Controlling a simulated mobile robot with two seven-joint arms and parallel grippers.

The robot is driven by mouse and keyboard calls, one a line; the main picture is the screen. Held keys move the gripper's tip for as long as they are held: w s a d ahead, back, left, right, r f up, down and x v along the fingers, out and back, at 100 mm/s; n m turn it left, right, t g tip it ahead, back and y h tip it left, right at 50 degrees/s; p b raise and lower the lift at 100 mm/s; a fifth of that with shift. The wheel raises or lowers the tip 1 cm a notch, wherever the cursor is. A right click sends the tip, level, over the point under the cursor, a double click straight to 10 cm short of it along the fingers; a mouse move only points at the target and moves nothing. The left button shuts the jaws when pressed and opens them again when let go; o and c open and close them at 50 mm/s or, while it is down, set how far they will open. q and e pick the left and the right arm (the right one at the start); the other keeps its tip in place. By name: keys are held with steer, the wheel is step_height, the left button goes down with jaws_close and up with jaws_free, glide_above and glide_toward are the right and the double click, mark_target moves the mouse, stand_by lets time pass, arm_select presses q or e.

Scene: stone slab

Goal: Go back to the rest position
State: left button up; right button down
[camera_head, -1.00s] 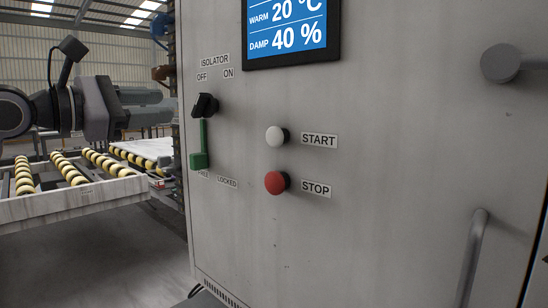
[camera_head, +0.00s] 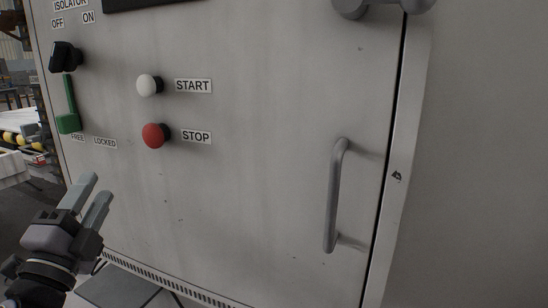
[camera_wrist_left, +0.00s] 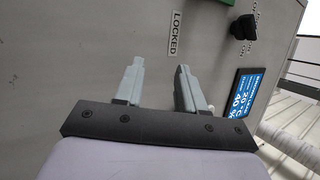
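My left gripper (camera_head: 90,196) is at the lower left of the head view, in front of the grey cabinet (camera_head: 250,200) and below its controls. Its two fingers stand apart with nothing between them, and they also show in the left wrist view (camera_wrist_left: 158,85). My right gripper is in neither view. The cabinet carries a black isolator switch (camera_head: 65,57), a green lever (camera_head: 68,122) that hangs down beside the FREE label, a white START button (camera_head: 149,85) and a red STOP button (camera_head: 155,135).
A vertical grey door handle (camera_head: 335,195) sticks out at the right, with a grey knob or latch (camera_head: 352,6) above it. Conveyor rollers (camera_head: 18,138) stand at the far left. The left wrist view shows a blue display (camera_wrist_left: 247,93).

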arm_select(q)
steer(key=s+f+n+g+y, duration=0.1)
steer(key=s+f+n+g, duration=0.25)
steer(key=f, duration=0.45)
steer(key=s+f+n+g+y, duration=0.2)
steer(key=f+n+g, duration=0.25)
steer(key=f, duration=0.35)
steer(key=s+f+n+g+y, duration=0.1)
steer(key=s+f+n+g, duration=0.25)
steer(key=f, duration=0.35)
steer(key=s+d+f+n+g+h, duration=0.2)
steer(key=s+d+f+g, duration=0.15)
steer(key=s+f, duration=0.4)
steer(key=s+d+f+n+g+h, duration=0.1)
steer(key=s+d+f+n+g, duration=0.3)
steer(key=s, duration=0.7)
steer(key=w+f+m+t+h+p, duration=0.2)
steer(key=w+f+t+p, duration=0.2)
steer(key=w+f+t, duration=0.1)
steer(key=shift+w+d+t+p, duration=0.45)
steer(key=shift+w+t, duration=0.15)
steer(key=shift+w, duration=0.65)
steer(key=shift+f, duration=0.1)
